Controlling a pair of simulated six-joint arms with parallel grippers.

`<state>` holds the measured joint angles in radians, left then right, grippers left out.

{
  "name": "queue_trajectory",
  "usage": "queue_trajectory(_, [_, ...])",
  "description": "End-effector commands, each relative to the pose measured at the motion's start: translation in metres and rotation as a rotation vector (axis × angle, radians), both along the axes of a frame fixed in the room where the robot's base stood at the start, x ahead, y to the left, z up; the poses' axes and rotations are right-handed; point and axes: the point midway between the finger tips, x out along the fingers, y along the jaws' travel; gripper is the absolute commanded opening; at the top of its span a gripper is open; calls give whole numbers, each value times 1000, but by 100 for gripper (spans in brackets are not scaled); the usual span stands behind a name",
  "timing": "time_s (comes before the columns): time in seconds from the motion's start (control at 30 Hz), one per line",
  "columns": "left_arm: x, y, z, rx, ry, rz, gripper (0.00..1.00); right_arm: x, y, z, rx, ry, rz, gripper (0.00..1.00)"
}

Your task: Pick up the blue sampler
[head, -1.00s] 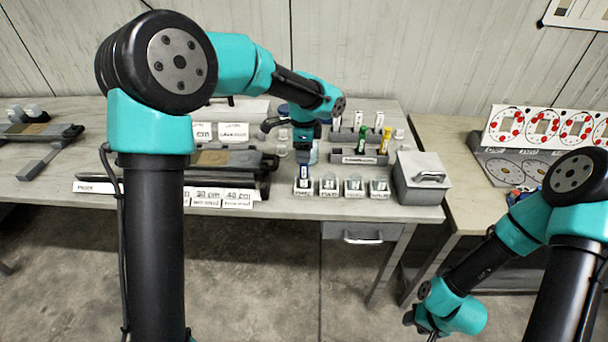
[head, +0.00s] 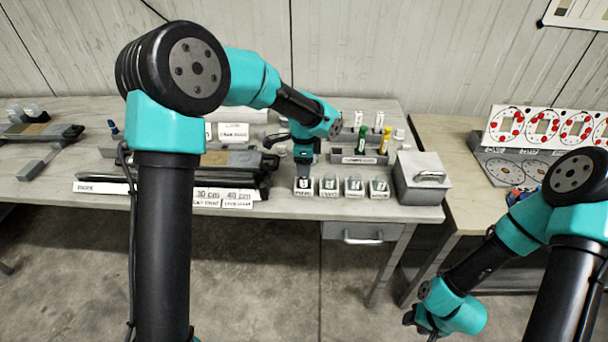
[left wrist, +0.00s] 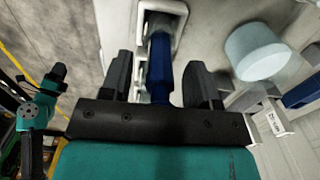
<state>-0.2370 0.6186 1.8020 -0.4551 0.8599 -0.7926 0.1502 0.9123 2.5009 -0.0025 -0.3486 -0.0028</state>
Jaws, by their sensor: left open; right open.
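The blue sampler (left wrist: 160,65) stands in a square white holder (left wrist: 178,12), seen in the left wrist view. In the head view its holder (head: 303,186) is the leftmost of a row at the table's front, and the sampler is mostly hidden by my gripper. My left gripper (head: 303,158) is open, pointing down over it. In the left wrist view one finger is on each side of the sampler, with small gaps visible. My right gripper (head: 428,322) is open and empty at lower right, away from the table.
Several more holders (head: 354,186) stand right of it. Behind them is a grey rack (head: 358,158) with a green sampler (head: 362,140) and a yellow sampler (head: 384,140). A pale blue cylinder (left wrist: 258,52) stands close to the fingers. A grey box (head: 421,178) is at the right.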

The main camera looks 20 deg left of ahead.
Motion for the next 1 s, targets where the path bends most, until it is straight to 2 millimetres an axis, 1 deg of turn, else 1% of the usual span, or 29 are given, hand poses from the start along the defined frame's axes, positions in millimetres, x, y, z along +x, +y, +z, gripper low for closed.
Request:
queue_trajectory(0.1, [0, 0, 0, 0, 0, 0, 55, 0, 0, 0, 0, 0, 0, 43])
queue_trajectory(0.13, [0, 0, 0, 0, 0, 0, 53, 0, 0, 0, 0, 0, 0, 43])
queue_trajectory(0.6, [0, 0, 0, 0, 0, 0, 8, 0, 0, 0, 0, 0, 0, 43])
queue_trajectory(0.7, [0, 0, 0, 0, 0, 0, 0, 0, 0, 0, 0, 0, 0, 43])
queue_trajectory(0.9, [0, 0, 1, 0, 0, 0, 0, 0, 0, 0, 0, 0, 0, 43])
queue_trajectory(1.0, [0, 0, 4, -1, -1, 0, 0, 0, 0, 0, 0, 0, 0, 43])
